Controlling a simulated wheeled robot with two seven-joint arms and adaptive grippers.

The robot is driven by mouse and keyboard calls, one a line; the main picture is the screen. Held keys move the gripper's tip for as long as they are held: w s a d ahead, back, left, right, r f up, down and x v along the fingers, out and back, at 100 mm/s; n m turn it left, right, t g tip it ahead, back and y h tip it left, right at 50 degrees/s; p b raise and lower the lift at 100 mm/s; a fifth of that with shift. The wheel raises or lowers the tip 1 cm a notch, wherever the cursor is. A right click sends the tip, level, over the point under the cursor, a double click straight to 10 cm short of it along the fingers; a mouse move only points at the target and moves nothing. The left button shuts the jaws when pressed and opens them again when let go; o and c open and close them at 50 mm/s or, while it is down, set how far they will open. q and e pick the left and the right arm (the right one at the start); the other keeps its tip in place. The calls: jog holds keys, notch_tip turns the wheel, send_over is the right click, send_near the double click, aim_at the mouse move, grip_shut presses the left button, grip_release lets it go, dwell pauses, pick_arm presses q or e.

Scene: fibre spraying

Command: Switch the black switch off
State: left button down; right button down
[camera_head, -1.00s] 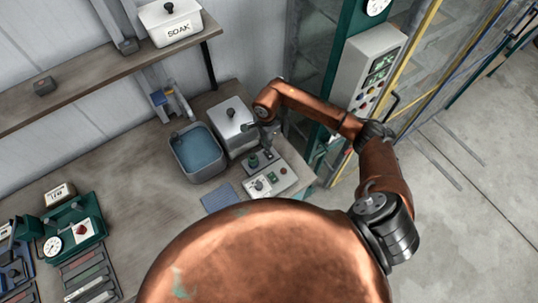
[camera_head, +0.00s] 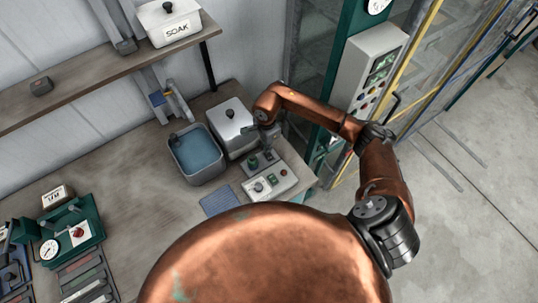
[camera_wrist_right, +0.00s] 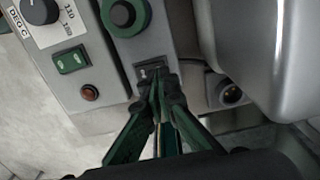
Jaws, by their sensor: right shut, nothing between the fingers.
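The black switch (camera_wrist_right: 150,70) is a small dark rocker in the grey control box, just below a green-rimmed black knob (camera_wrist_right: 124,14) in the right wrist view. My right gripper (camera_wrist_right: 162,80) has its green fingers together with nothing between them. Its tips are at the switch's lower edge and cover part of it; I cannot tell whether they touch it. In the head view my right gripper (camera_head: 270,138) points down behind the small knobbed box (camera_head: 260,162); the switch is too small to make out there. My left gripper is not in view.
Beside the switch's box is a panel with a dial (camera_wrist_right: 38,10), a green rocker (camera_wrist_right: 71,60) and a red button (camera_wrist_right: 90,92). A rounded metal housing (camera_wrist_right: 250,50) and a round socket (camera_wrist_right: 231,94) are close on the right. A blue water basin (camera_head: 198,152) stands left on the bench.

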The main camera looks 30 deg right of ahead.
jog(key=shift+f+b, duration=0.95)
jog(key=shift+f, duration=0.15)
dwell(1.0)
jog(key=shift+r, duration=0.1)
jog(key=shift+r+p, duration=1.05)
jog(key=shift+r, duration=1.3)
jog(key=shift+r+p, duration=0.35)
jog(key=shift+r, duration=0.85)
